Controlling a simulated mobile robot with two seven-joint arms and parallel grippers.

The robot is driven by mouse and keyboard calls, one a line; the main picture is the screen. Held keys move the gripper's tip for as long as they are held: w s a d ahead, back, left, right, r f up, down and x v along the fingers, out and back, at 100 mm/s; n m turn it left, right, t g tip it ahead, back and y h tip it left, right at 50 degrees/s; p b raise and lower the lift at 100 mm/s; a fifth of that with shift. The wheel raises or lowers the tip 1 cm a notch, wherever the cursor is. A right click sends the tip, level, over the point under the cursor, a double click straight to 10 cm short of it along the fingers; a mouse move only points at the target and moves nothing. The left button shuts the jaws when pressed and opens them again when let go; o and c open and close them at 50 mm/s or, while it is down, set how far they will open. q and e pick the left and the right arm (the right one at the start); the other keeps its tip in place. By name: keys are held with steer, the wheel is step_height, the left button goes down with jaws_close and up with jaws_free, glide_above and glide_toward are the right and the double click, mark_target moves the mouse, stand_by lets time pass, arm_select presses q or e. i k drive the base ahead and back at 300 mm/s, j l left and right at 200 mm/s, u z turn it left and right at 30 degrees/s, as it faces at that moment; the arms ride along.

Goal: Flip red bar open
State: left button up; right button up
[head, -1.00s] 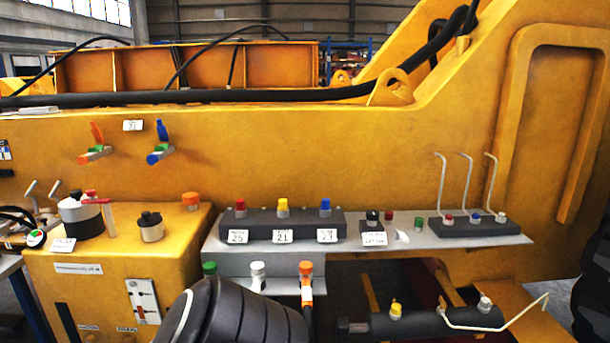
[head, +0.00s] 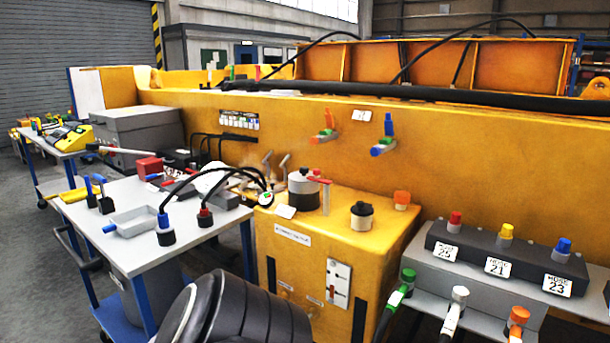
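A red bar-like piece (head: 319,181) is at the side of the grey-and-white round cap on the yellow box (head: 350,245), with a paler upright part hanging below it. I cannot tell its exact position. An orange-red handle (head: 325,130) on a small fitting sticks out of the yellow wall behind, beside a blue one (head: 386,135). A dark ridged part of my own arm fills the bottom middle. Neither of my grippers is in view.
A table (head: 125,190) with tools, a red block (head: 149,168) and cables stands left of the box. A grey ledge (head: 455,290) with a dark block of red, yellow and blue knobs is at the right. The floor at far left is clear.

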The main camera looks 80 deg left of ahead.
mark_target(316, 173)
steer(key=j+u, duration=0.1)
steer(key=u, duration=3.6)
steer(key=i+l, duration=0.25)
steer(key=l, duration=0.15)
steer(key=i+l, duration=0.25)
steer(key=l, duration=0.15)
steer(key=i+l, duration=0.25)
steer(key=l, duration=0.15)
